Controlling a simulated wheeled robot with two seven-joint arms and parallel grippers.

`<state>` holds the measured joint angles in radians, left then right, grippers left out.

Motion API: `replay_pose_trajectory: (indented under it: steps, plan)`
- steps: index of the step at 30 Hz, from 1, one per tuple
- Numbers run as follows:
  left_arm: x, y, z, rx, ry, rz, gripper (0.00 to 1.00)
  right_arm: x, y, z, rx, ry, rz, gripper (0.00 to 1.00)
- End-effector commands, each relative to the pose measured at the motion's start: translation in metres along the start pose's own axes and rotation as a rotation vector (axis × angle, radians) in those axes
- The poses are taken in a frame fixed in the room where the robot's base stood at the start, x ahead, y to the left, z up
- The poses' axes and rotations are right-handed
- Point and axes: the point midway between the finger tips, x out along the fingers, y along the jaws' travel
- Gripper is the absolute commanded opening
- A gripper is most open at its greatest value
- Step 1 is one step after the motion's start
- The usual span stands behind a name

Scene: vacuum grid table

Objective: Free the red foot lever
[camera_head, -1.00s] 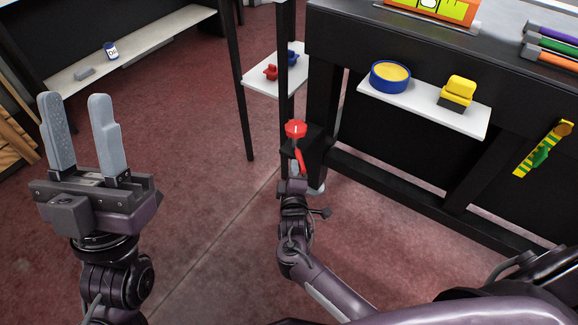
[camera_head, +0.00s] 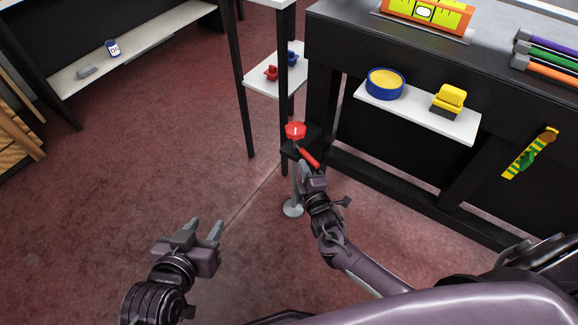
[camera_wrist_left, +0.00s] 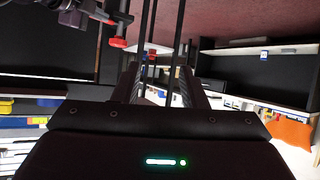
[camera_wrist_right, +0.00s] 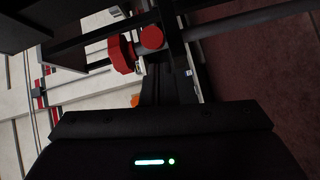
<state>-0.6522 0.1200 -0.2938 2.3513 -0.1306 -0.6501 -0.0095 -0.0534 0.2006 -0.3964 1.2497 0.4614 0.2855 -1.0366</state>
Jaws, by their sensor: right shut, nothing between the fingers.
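The red foot lever (camera_head: 309,157) sticks out from a black block (camera_head: 288,150) at the table's near corner leg, below a red knob (camera_head: 295,131). It slants down to the right. My right gripper (camera_head: 305,170) is shut and empty, just below the lever; I cannot tell if they touch. In the right wrist view a round red end (camera_wrist_right: 152,37), likely the lever, and the red knob (camera_wrist_right: 122,55) are beyond the fingers. A grey foot (camera_head: 293,208) stands on the floor below. My left gripper (camera_head: 204,228) is open and empty, low on the left.
The black workbench (camera_head: 400,60) is on the right, with a white shelf (camera_head: 420,118) holding a blue-yellow round tub and a yellow block. A white shelf (camera_head: 262,88) with red and blue parts is behind the lever. The red floor at left is clear.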

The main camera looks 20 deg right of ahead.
Motion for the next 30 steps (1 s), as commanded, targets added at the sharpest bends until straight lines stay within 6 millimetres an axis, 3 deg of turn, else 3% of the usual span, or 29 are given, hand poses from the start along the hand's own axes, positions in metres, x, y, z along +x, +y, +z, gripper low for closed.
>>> replay_pose_trajectory:
  steps: [6,12,18,30]
  plan:
    - [-0.006,0.004,0.042,-0.008,-0.187,0.008,0.39,0.0,0.002,0.006,-0.002,0.036,-0.008,0.0]
    - [-0.013,0.006,0.067,-0.012,-0.294,0.014,0.39,0.0,0.003,0.011,-0.001,0.036,-0.006,0.0]
    - [-0.017,0.008,0.079,-0.013,-0.351,0.017,0.39,0.001,0.003,0.014,-0.002,0.035,-0.006,0.0]
    - [-0.018,0.008,0.083,-0.014,-0.369,0.017,0.39,0.001,0.003,0.016,-0.003,0.033,-0.005,0.0]
